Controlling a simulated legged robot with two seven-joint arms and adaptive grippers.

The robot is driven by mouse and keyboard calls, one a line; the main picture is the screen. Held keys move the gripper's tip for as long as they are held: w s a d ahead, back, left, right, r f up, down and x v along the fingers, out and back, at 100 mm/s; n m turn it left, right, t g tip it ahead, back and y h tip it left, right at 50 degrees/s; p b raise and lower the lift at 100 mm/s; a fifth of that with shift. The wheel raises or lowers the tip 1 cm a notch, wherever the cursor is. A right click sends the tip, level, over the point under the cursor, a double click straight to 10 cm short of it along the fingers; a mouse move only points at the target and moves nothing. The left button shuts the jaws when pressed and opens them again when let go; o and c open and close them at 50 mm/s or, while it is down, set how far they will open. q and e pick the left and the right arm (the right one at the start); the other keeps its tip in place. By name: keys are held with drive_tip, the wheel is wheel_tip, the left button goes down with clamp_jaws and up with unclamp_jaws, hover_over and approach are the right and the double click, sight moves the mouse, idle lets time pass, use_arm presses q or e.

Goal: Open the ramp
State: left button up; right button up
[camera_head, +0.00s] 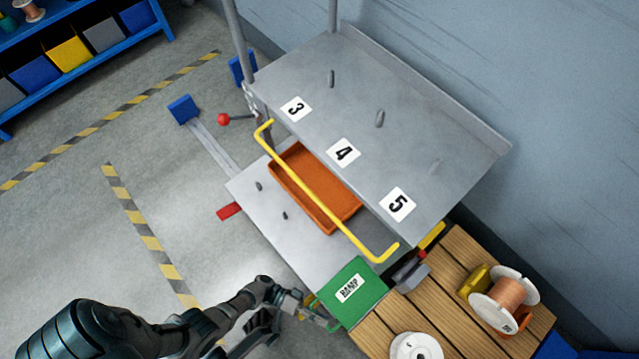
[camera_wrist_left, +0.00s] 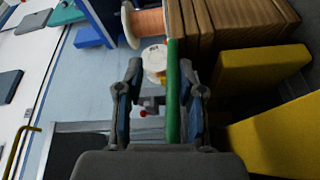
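The green ramp panel (camera_head: 353,291), labelled RAMP, lies at the junction of the grey metal table and the wooden slatted deck. My left gripper (camera_head: 318,312) is at the panel's lower left edge. In the left wrist view, the left gripper's fingers (camera_wrist_left: 160,92) stand apart. The panel's thin green edge (camera_wrist_left: 172,95) runs between them, close to the right-hand finger; I cannot tell whether they touch. My right gripper is not in view.
The wooden deck (camera_head: 440,306) carries a copper wire spool (camera_head: 509,294) and a white spool (camera_head: 416,346). A yellow rail (camera_head: 320,195) crosses above an orange tray (camera_head: 296,178). A numbered grey shelf (camera_head: 400,110) stands behind.

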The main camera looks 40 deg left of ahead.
use_arm(q)
drive_tip(key=r, duration=0.8)
drive_tip(key=shift+a, duration=0.25)
drive_tip(key=shift+r, duration=0.1)
